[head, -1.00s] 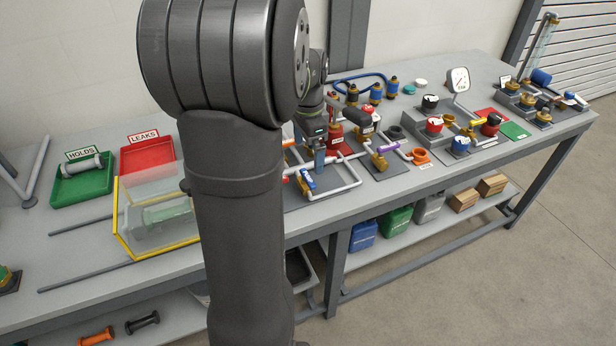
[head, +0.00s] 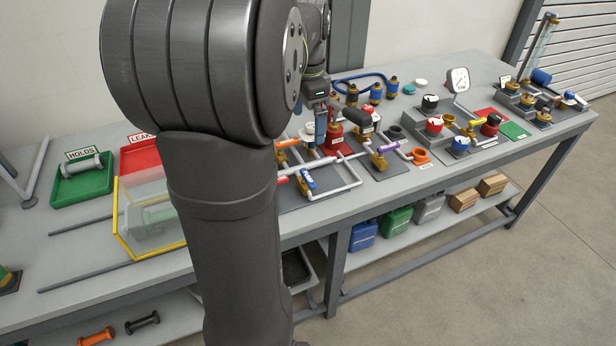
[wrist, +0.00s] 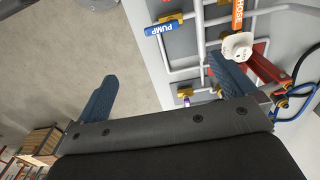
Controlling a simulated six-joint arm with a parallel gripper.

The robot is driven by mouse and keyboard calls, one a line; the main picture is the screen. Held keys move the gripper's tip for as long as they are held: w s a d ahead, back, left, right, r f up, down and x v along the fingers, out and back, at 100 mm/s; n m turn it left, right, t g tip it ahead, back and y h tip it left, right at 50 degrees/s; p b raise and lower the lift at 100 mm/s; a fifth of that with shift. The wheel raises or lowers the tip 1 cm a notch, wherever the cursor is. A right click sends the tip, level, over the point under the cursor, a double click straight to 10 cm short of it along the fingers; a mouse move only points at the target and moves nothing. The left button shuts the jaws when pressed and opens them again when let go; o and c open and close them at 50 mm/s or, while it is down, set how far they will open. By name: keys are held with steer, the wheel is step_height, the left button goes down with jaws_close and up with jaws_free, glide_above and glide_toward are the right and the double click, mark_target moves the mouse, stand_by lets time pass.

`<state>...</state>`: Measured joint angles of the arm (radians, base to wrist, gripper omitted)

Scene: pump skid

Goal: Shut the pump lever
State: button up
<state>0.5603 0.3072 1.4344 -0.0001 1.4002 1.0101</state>
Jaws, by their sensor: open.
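The pump lever (wrist: 162,29) is a blue handle with PUMP in white letters, on a brass valve in the upper middle of the wrist view. In the head view the blue lever (head: 308,180) sits near the front of the pipe panel. I cannot tell from its angle whether the valve is open or shut. My gripper (wrist: 162,70) is open, with two blue fingers wide apart and nothing between them. The lever appears beyond the fingertips, not touched. In the head view my gripper (head: 320,128) hangs over the back of the panel, beside a red pump body (head: 335,134).
An orange HOSE lever (wrist: 238,14) and a white knob (wrist: 238,46) are close to the right finger. White pipes (wrist: 199,50) run around the pump lever. A purple lever (head: 384,149) and a gauge (head: 459,80) stand to the right. A clear yellow-edged guard (head: 124,222) stands left.

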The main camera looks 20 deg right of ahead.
steer(key=shift+r, duration=0.6)
steer(key=shift+c, duration=0.2)
